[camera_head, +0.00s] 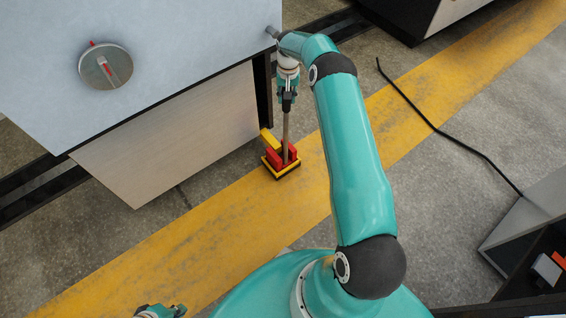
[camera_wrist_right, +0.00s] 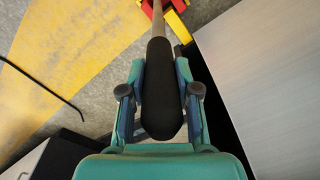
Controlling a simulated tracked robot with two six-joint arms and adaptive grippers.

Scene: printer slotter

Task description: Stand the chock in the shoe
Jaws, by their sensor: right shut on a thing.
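My right gripper (camera_head: 287,98) is shut on the black grip (camera_wrist_right: 160,85) of a slim pole (camera_head: 286,128), which hangs nearly upright. The pole's lower end meets a red and yellow assembly (camera_head: 283,171) on the floor, with upright red blocks, a yellow block and a black-edged yellow base. It also shows at the top of the right wrist view (camera_wrist_right: 178,22), partly cut off. I cannot tell which parts are chock and shoe, or whether the lower end is seated. My left gripper (camera_head: 160,311) is at the bottom edge, mostly out of frame; its jaws are unclear.
A large pale machine (camera_head: 170,135) with a round dial (camera_head: 106,66) stands close to the left of the assembly. A yellow floor stripe (camera_head: 200,250) passes beside it. A black cable (camera_head: 430,122) lies to the right. A dark-sided cabinet (camera_head: 530,235) is at the lower right.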

